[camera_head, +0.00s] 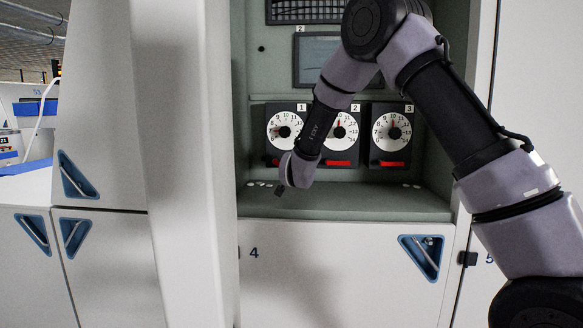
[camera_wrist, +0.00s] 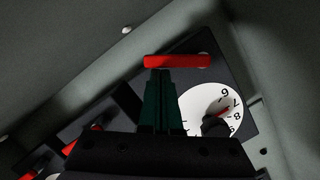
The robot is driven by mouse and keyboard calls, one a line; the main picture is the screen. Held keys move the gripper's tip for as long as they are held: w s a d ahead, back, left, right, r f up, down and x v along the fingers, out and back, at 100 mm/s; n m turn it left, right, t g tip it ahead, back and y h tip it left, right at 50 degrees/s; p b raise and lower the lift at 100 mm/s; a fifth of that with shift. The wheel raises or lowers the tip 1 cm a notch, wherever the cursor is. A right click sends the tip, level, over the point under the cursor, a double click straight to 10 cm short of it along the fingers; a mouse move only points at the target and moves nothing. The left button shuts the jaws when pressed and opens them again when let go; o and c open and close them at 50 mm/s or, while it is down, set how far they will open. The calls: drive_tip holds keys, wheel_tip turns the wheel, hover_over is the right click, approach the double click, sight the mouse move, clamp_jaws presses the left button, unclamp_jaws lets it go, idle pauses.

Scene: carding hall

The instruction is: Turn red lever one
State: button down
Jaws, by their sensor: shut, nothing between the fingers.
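Red lever one (camera_wrist: 177,61) is a red bar on the black panel of dial 1, lying level across the wrist view. In the head view only a small red bit of it (camera_head: 273,161) shows beside my wrist, which hides the rest. My gripper (camera_wrist: 162,72) is shut and empty, its dark green fingers pointing at the bar. The fingertips overlap the bar's near edge, left of its middle; I cannot tell whether they touch. In the head view my gripper (camera_head: 281,189) is low in front of dial 1 (camera_head: 284,128).
Dials 2 (camera_head: 345,132) and 3 (camera_head: 391,131) stand to the right, each with a red lever (camera_head: 393,164) below. A green-grey ledge (camera_head: 370,205) runs beneath them. A dark screen (camera_head: 312,62) is above. White cabinet walls close in the recess on both sides.

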drive_tip(key=shift+a+f+m+t+y, duration=0.15)
drive_tip(key=shift+f+m+t+y, duration=0.15)
drive_tip(key=shift+f+m, duration=0.75)
drive_tip(key=m, duration=0.1)
drive_tip(key=a+f+m, duration=0.1)
drive_tip(key=m+y, duration=0.1)
drive_tip(key=m, duration=0.1)
drive_tip(key=shift+a+f+t, duration=0.2)
drive_tip(key=shift+a+t, duration=0.05)
drive_tip(key=shift+t, duration=0.05)
drive_tip(key=shift+a+f, duration=0.35)
drive_tip(key=shift+a, duration=0.35)
drive_tip(key=shift+w, duration=0.1)
